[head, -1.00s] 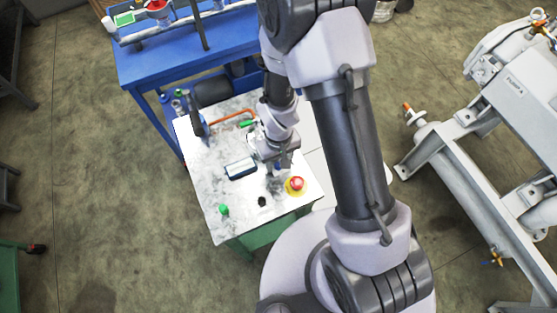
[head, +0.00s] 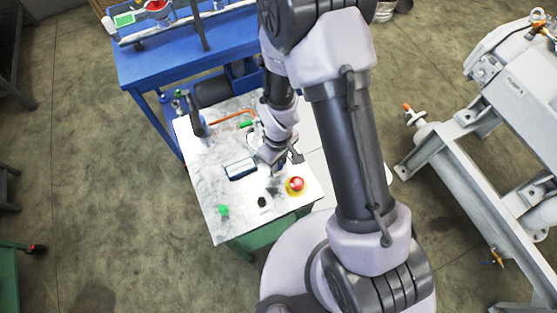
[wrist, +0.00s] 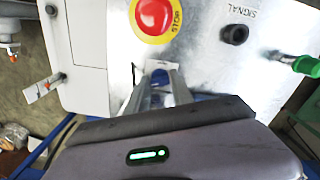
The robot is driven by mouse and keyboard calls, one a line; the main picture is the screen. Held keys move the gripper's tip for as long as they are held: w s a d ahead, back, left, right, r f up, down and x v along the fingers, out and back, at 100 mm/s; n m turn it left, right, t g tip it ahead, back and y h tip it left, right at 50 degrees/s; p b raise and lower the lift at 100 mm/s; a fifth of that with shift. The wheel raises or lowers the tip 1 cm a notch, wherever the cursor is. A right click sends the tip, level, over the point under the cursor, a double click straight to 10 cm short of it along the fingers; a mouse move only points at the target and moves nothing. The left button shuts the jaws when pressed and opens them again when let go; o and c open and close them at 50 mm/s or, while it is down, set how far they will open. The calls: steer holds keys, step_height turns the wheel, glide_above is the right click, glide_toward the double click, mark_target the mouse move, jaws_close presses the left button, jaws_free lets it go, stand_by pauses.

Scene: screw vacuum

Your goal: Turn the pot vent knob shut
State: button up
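My gripper (wrist: 158,84) points down at the silvery panel (wrist: 205,70), just beside the red stop button. In the wrist view, its two fingers have a gap between them, and a small dark blue piece (wrist: 160,76) shows in that gap. I cannot tell whether the fingers touch it. In the head view, the wrist hides most of the spot under my gripper (head: 277,174). No knob can be made out for certain as the pot vent knob. A green-handled fitting (wrist: 305,65) stands at the right in the wrist view, apart from my gripper.
The red stop button (wrist: 155,14) on its yellow base is close to the fingers. A black knob marked SIGNAL (wrist: 235,34) is to the right. In the head view, a dark-framed box (head: 240,168) and an orange pipe (head: 232,118) share the white tabletop (head: 210,160).

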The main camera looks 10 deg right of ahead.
steer(key=o, duration=0.3)
steer(key=shift+r, duration=0.1)
step_height(320, 180, up, 17)
steer(key=p, duration=0.6)
steer(key=shift+r, duration=0.1)
steer(key=shift+c, duration=0.4)
